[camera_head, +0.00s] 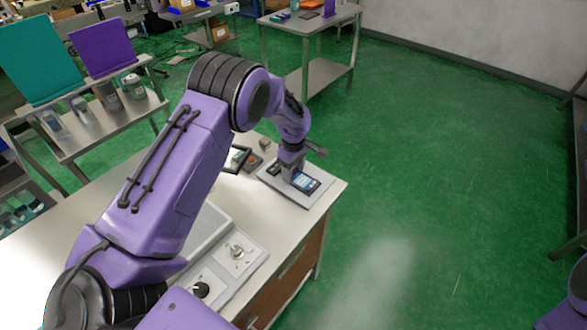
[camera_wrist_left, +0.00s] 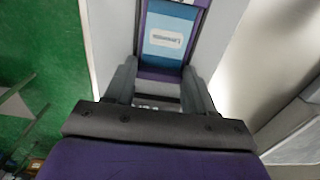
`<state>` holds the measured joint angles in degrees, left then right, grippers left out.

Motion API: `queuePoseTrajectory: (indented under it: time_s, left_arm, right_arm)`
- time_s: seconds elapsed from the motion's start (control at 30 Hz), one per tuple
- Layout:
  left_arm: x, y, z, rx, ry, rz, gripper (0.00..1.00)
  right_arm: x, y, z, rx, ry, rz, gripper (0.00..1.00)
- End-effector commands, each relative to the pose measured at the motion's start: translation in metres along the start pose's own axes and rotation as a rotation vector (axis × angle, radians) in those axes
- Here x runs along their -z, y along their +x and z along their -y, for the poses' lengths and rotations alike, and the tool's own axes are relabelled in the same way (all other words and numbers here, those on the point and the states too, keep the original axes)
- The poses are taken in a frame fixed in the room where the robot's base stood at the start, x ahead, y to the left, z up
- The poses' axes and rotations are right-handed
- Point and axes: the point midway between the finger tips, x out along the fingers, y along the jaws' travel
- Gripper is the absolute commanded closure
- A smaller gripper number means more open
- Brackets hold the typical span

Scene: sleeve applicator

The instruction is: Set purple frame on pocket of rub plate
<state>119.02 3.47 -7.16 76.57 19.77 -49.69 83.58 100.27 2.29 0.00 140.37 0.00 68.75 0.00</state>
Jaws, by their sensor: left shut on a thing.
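The purple frame (camera_head: 317,187) has a dark purple border around a light blue panel with a white label. It also shows in the left wrist view (camera_wrist_left: 165,76), at the top middle. My left gripper (camera_head: 290,176) points down and is shut on the near end of the frame; its two fingers (camera_wrist_left: 160,95) lie on either side of that end. The pale grey rub plate (camera_head: 304,201) is under the frame, near the table's right corner. The frame lies flat over it; I cannot tell whether it touches. The pocket is hidden. My right gripper is out of view.
The white table (camera_head: 332,190) also bears a dark-framed item (camera_head: 237,158) and a red-topped box (camera_head: 252,162) left of the gripper. A panel with a knob (camera_head: 238,252) sits nearer. A shelf (camera_head: 105,130) stands at left; green floor is free at right.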

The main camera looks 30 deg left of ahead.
Motion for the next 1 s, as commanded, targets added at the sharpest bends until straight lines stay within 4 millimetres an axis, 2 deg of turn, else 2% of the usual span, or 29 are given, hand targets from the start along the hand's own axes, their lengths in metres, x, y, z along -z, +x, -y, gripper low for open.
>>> queuePoseTrajectory:
  time_s: [0.17, 0.2, 0.27, 0.73, 0.87, 1.0]
  left_arm:
    - [0.0, 0.003, 0.0, 0.0, 0.0, 0.0, 0.75]
    - [0.0, 0.003, 0.0, 0.0, 0.0, 0.0, 0.36]
    - [0.0, 0.003, 0.0, 0.001, 0.0, 0.0, 0.16]
    - [0.0, 0.0, 0.0, -0.001, 0.0, 0.0, 0.16]
    - [0.0, -0.02, -0.001, -0.004, 0.002, -0.001, 0.16]
    - [0.0, -0.055, -0.001, -0.005, 0.001, -0.002, 0.16]
  right_arm:
    - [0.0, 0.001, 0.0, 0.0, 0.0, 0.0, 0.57]
    - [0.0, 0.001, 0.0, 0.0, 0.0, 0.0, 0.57]
    - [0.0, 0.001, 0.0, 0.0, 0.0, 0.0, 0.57]
    - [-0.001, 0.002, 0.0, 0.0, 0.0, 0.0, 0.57]
    - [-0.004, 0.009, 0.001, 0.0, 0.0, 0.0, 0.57]
    - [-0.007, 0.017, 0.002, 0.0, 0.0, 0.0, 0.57]
